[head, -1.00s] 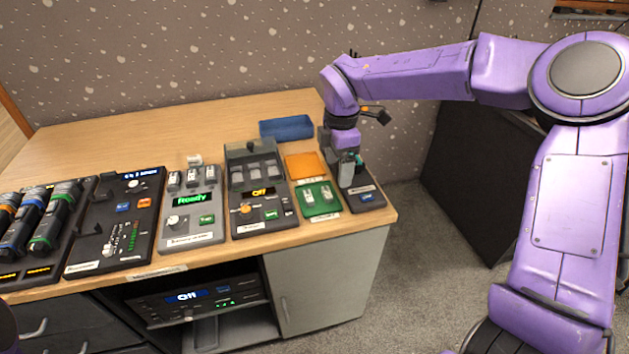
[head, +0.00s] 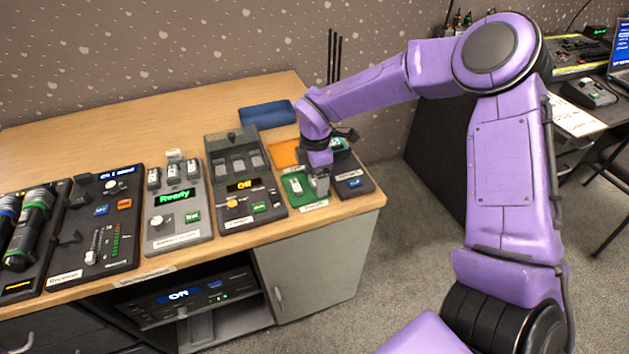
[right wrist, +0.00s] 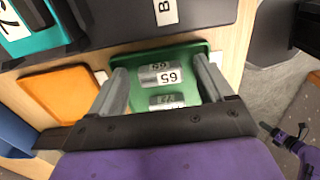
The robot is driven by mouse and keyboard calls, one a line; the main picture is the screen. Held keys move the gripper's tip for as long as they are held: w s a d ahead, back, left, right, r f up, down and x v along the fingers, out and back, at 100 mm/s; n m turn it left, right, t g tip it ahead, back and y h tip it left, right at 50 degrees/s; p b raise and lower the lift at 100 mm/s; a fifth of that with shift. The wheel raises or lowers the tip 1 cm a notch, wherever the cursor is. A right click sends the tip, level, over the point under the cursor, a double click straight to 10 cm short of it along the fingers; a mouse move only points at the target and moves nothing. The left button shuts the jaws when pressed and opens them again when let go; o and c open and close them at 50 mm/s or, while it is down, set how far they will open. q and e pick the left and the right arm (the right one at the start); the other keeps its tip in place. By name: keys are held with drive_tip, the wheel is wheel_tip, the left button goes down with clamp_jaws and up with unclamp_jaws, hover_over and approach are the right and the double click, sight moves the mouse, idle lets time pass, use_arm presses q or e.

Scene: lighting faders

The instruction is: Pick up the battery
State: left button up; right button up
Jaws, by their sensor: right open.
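Two small grey batteries with white labels lie in a green tray near the table's right end. One battery, labelled 65 (right wrist: 160,76), lies between my right gripper's fingertips in the right wrist view; contact is not clear. The other battery (right wrist: 166,102) lies beside it, closer to the palm. The green tray (right wrist: 188,53) also shows in the head view (head: 307,199), with one battery (head: 296,186) visible. My right gripper (head: 320,188) is open, pointing down at the tray's right part, and hides the other battery there. My left gripper is out of view.
An orange mat (head: 284,154) and a blue tray (head: 267,114) lie behind the green tray. A dark device (head: 354,187) stands close on its right. A tester reading Off (head: 232,207) and a charger reading Ready (head: 190,231) stand to its left.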

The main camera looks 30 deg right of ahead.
drive_tip(key=c, duration=1.1)
drive_tip(key=shift+r, duration=0.1)
drive_tip(key=shift+c, duration=0.2)
